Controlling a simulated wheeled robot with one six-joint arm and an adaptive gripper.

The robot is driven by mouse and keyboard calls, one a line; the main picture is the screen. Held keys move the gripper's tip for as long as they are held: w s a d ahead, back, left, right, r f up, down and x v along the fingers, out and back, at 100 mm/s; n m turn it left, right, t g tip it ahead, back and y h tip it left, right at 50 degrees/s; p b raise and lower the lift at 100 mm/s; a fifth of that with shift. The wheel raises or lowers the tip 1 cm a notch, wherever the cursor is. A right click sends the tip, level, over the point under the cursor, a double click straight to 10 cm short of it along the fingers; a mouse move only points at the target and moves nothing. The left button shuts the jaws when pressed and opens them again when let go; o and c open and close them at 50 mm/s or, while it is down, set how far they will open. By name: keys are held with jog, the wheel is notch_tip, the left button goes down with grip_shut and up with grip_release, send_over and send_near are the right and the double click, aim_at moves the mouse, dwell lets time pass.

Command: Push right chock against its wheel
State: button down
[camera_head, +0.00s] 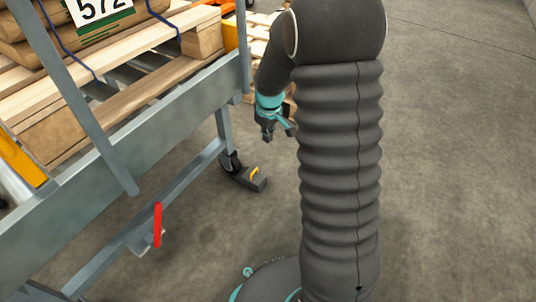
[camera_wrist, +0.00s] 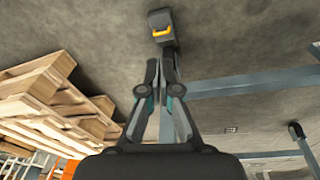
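The chock (camera_head: 252,180) is a dark block with a yellow handle, lying on the floor beside the cart's caster wheel (camera_head: 231,163). In the head view it lies just right of and below the wheel; I cannot tell whether they touch. My gripper (camera_head: 275,134) hangs above and slightly right of the chock, apart from it. In the wrist view the chock (camera_wrist: 160,30) is at the top centre, beyond the fingertips. The fingers of my gripper (camera_wrist: 160,64) are drawn together with nothing between them. The wheel beside this chock is not clear in the wrist view.
The grey cart frame (camera_head: 150,175) with a red lever (camera_head: 157,225) fills the left of the head view and carries boards. Wooden pallets (camera_wrist: 50,100) stand at the left of the wrist view. The concrete floor on the right of the head view is clear.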

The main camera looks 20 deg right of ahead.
jog(key=s+a+r+m+t, duration=0.1)
jog(key=s+a+r+m, duration=0.1)
jog(key=s+r, duration=0.75)
jog(key=s+a+r+m+t, duration=0.1)
jog(key=s+a+r+t, duration=0.15)
jog(key=s+r, duration=0.7)
jog(key=s+a+r+m, duration=0.1)
jog(key=s+m, duration=0.1)
jog(key=s, duration=0.7)
jog(key=shift+s+r, duration=0.15)
jog(key=shift+r, duration=0.15)
jog(key=shift+a+t, duration=0.1)
jog(key=shift+t, duration=0.15)
